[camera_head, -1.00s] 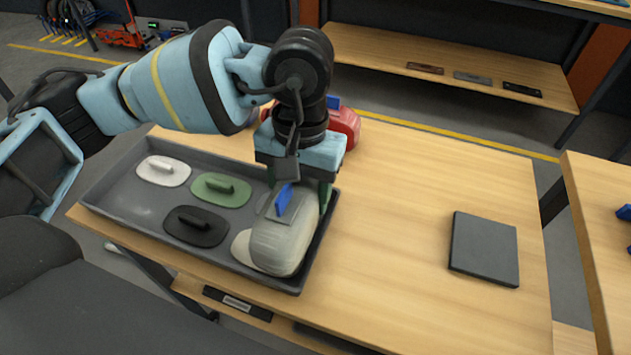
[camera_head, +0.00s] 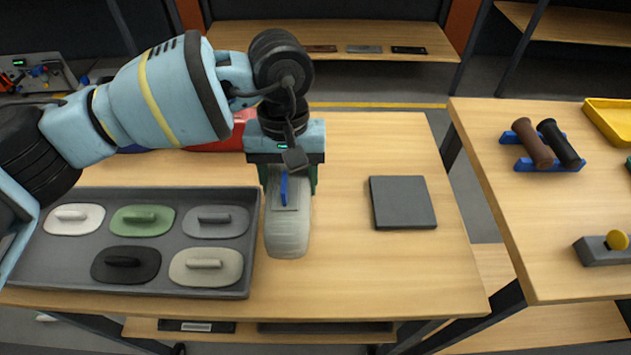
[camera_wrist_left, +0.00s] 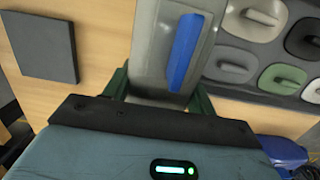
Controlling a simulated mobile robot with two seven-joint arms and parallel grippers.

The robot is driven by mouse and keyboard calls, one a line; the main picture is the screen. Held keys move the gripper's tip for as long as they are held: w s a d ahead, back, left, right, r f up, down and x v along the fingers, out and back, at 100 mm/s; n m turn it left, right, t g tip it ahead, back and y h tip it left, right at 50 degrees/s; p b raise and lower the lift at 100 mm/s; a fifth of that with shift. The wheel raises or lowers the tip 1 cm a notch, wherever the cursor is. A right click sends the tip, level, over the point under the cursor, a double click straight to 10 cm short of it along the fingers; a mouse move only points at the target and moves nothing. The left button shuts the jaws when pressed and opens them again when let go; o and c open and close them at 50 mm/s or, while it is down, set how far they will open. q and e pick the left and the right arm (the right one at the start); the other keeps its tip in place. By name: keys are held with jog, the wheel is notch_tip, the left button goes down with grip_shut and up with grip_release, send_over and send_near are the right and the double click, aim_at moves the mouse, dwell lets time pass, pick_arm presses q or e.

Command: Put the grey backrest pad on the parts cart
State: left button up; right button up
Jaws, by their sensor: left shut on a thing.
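My left gripper (camera_head: 287,178) is shut on the grey backrest pad (camera_head: 288,232), a pale grey rounded pad with a blue grip tab on a small grey plate. The pad hangs below the fingers, just right of the dark tray, over the wooden table top; its height above the wood is hard to judge. In the left wrist view the pad (camera_wrist_left: 163,40) and its blue tab lie between the green fingers. A wooden surface on the right (camera_head: 535,285) carries other parts; I cannot tell which surface is the parts cart. My right gripper is not in view.
The dark tray (camera_head: 257,225) holds several small handled pads in white, green, grey, black and beige. A dark square plate (camera_head: 403,203) lies right of the held pad. A red thing (camera_head: 240,130) is partly behind my arm. Wood around the plate is clear.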

pick_arm(q)
jog(key=shift+w+d+f+p, duration=0.15)
jog(key=shift+w+d+f, duration=0.15)
jog(key=shift+d+f, duration=0.4)
jog(key=shift+w+d+f+p, duration=0.15)
jog(key=shift+w+d+f, duration=0.2)
jog(key=shift+d+f, duration=0.35)
jog(key=shift+w+d+f+p, duration=0.15)
jog(key=shift+w+d+f, duration=0.15)
jog(key=shift+d+f, duration=0.4)
jog(key=shift+d+r, duration=0.15)
jog(key=shift+f, duration=0.25)
jog(key=o, duration=1)
jog(key=shift+r, duration=0.1)
jog(key=r, duration=0.4)
jog(key=w+r, duration=0.1)
jog(key=r, duration=0.3)
jog(key=r+b, duration=0.1)
jog(key=r, duration=0.3)
jog(key=shift+w+r, duration=0.1)
jog(key=shift+w, duration=0.1)
